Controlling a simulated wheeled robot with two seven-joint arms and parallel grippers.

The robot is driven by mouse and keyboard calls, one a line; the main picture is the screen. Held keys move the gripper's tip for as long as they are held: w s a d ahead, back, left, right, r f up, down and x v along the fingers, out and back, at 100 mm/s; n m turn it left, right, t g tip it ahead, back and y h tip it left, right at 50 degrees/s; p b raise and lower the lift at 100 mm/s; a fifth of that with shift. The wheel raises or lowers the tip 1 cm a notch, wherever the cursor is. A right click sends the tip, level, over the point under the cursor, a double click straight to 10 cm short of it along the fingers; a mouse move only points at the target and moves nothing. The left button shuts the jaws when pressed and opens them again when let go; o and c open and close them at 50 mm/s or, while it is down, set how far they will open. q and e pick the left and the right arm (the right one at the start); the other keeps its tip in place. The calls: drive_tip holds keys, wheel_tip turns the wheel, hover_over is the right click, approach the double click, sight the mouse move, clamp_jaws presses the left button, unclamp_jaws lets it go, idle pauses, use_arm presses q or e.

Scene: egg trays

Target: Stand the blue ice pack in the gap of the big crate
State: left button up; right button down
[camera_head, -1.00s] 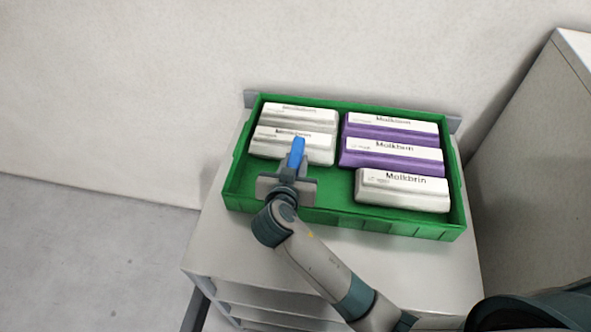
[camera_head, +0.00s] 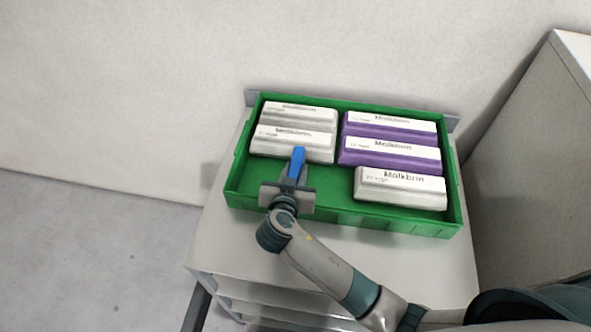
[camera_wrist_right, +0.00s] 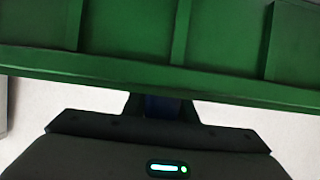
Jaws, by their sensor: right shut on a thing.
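The blue ice pack (camera_head: 297,163) is held by my right gripper (camera_head: 291,180), over the front left part of the green crate (camera_head: 400,226). That part of the crate is a bare gap in front of two white egg boxes. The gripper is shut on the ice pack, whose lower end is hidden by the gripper. In the right wrist view the crate's green wall (camera_wrist_right: 130,25) fills the top, and only a dark blue sliver of the ice pack (camera_wrist_right: 160,106) shows between the fingers. I cannot tell whether the pack touches the crate floor. My left gripper is not in view.
White egg boxes (camera_head: 296,143) fill the back left. Two purple egg boxes (camera_head: 390,152) and a white one (camera_head: 400,187) fill the right column. The crate stands on a light grey shelf unit (camera_head: 235,250). A large grey cabinet (camera_head: 535,160) stands at the right.

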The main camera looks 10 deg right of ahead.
drive_tip(key=c, duration=1.4)
unclamp_jaws()
drive_tip(key=shift+f, duration=0.1)
drive_tip(key=shift+c, duration=0.2)
drive_tip(key=shift+r, duration=0.25)
drive_tip(key=shift+s+a+f, duration=0.15)
drive_tip(key=shift+s, duration=0.15)
drive_tip(key=b+v, duration=0.5)
drive_tip(key=v, duration=0.6)
drive_tip(key=shift+s, duration=0.2)
drive_tip(key=shift+a, duration=0.1)
